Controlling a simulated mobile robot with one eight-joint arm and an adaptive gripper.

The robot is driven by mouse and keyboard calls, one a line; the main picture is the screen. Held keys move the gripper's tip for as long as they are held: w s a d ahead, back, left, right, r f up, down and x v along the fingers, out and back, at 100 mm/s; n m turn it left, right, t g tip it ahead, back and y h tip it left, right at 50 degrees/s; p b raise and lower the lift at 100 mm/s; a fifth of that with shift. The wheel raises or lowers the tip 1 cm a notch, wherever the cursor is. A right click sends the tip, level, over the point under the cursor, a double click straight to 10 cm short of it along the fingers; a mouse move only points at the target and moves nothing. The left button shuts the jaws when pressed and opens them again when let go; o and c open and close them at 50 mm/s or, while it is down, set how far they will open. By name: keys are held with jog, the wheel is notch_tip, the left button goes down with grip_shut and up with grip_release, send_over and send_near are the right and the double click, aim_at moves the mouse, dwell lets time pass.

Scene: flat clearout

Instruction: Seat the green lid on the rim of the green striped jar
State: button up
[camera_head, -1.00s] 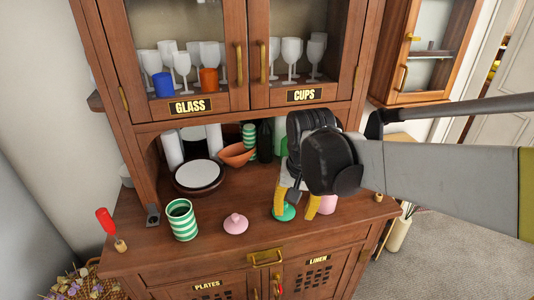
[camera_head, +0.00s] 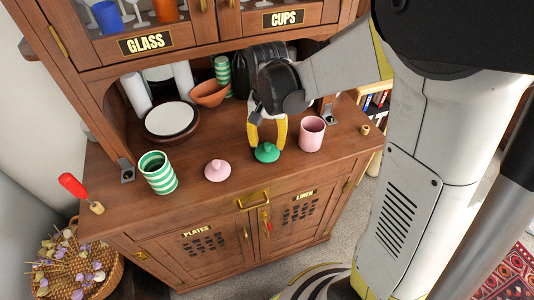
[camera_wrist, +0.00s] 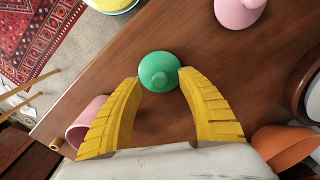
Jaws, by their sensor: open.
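The green lid (camera_head: 267,153) lies on the wooden counter, knob up. My gripper (camera_head: 267,143) is open, with its yellow fingers on either side of the lid. In the wrist view the lid (camera_wrist: 159,71) sits between the two fingertips, and I cannot tell if they touch it. The green striped jar (camera_head: 158,172) stands upright and open on the counter, to the left in the head view. A pink lid (camera_head: 218,170) lies between the jar and the green lid. The striped jar is not in the wrist view.
A pink jar (camera_head: 312,133) stands just right of my gripper. An orange bowl (camera_head: 210,94) and a white-topped plate stack (camera_head: 170,119) are behind, under the cabinet. A red-handled tool (camera_head: 73,186) is at the left end. The counter's front strip is clear.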

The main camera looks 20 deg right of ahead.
aim_at(267, 152)
notch_tip(267, 152, down, 3)
jog(key=shift+r+b, duration=0.15)
jog(key=shift+b, duration=0.2)
grip_shut()
jog(key=shift+r, duration=0.1)
